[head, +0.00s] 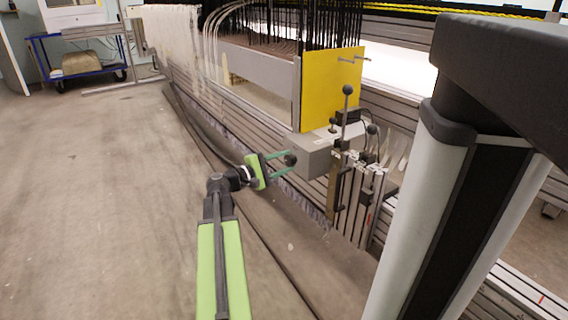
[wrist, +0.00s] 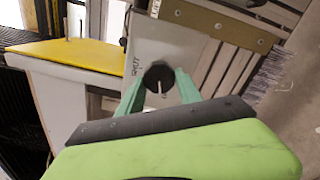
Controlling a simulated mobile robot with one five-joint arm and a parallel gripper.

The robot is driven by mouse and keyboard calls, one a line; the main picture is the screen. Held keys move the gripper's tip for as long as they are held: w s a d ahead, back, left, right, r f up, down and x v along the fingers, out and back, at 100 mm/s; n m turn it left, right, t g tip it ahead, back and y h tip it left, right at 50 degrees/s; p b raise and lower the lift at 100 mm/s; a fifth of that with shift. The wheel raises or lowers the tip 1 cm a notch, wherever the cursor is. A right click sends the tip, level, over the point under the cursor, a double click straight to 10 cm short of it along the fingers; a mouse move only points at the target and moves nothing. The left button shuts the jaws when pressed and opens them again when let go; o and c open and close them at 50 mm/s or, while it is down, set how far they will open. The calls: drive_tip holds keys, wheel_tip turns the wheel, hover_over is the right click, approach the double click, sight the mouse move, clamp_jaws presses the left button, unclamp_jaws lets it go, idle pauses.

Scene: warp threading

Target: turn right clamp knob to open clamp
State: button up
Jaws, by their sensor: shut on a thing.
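My gripper (head: 281,164) reaches right from the end of my green arm to the near end of the loom. Its two green fingers are shut on a round black knob (head: 290,159), one finger on each side. In the wrist view the knob (wrist: 158,75) shows a pale line on its face and sits between the fingertips (wrist: 160,88). The knob is at the side of a grey clamp housing (head: 314,156), which also shows in the wrist view (wrist: 160,38) with lettering. I cannot tell how far the clamp is open; its inside is hidden.
A yellow plate (head: 330,88) stands upright above the housing. Pale warp threads (head: 180,40) hang at the back left. A blue cart (head: 82,62) stands far left. The floor at left is clear.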

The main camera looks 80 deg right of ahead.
drive_tip(key=shift+d, duration=0.1)
drive_tip(key=o, duration=1.4)
drive_tip(key=shift+c, duration=0.2)
drive_tip(key=v, duration=1.7)
drive_tip(key=shift+w+a, duration=0.15)
drive_tip(key=shift+a, duration=0.1)
